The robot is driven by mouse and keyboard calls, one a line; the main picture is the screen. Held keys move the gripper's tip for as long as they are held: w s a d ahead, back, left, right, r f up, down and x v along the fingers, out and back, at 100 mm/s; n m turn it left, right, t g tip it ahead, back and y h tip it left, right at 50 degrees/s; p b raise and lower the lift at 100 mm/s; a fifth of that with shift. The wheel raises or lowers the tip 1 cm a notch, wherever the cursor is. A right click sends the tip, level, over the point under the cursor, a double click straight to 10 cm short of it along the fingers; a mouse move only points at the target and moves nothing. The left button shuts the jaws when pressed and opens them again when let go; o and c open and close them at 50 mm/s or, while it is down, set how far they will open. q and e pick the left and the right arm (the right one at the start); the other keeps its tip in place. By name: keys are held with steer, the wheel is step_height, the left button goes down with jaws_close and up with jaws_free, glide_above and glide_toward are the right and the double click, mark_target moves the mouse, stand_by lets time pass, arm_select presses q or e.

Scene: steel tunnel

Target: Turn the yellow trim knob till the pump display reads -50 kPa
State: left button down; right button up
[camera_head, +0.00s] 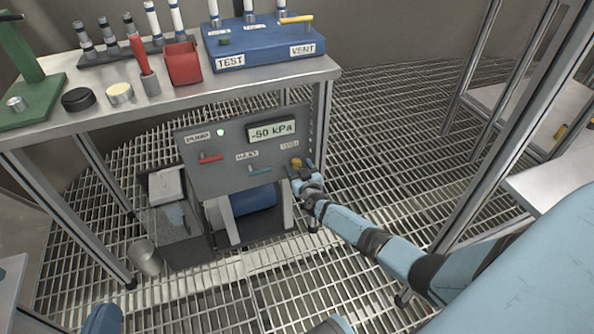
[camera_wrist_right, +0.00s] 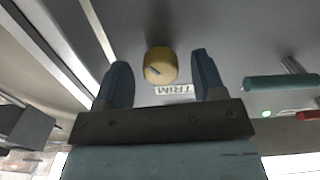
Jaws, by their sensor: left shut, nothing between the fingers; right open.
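The pump panel (camera_head: 225,165) is a grey slanted box under the workbench. Its display (camera_head: 271,130) reads -50 kPa. The yellow trim knob (camera_head: 296,162) is at the panel's right end, partly hidden by my right gripper (camera_head: 299,169). In the right wrist view the knob (camera_wrist_right: 160,66) shows a dark pointer mark, above an upside-down TRIM label (camera_wrist_right: 174,89). My right gripper (camera_wrist_right: 161,72) is open, with a finger on each side of the knob and visible gaps between. My left gripper's fingers are not in view.
A red-handled valve (camera_head: 210,158) and a teal-handled valve (camera_head: 260,170) sit on the panel left of the knob. A table leg (camera_head: 325,115) stands close by the knob. The workbench (camera_head: 130,115) overhangs the panel. Open grating floor (camera_head: 390,140) lies to the right.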

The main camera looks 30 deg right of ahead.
steer(key=shift+x, duration=0.8)
steer(key=c, duration=0.9)
steer(key=shift+m, duration=0.4)
steer(key=o, duration=0.9)
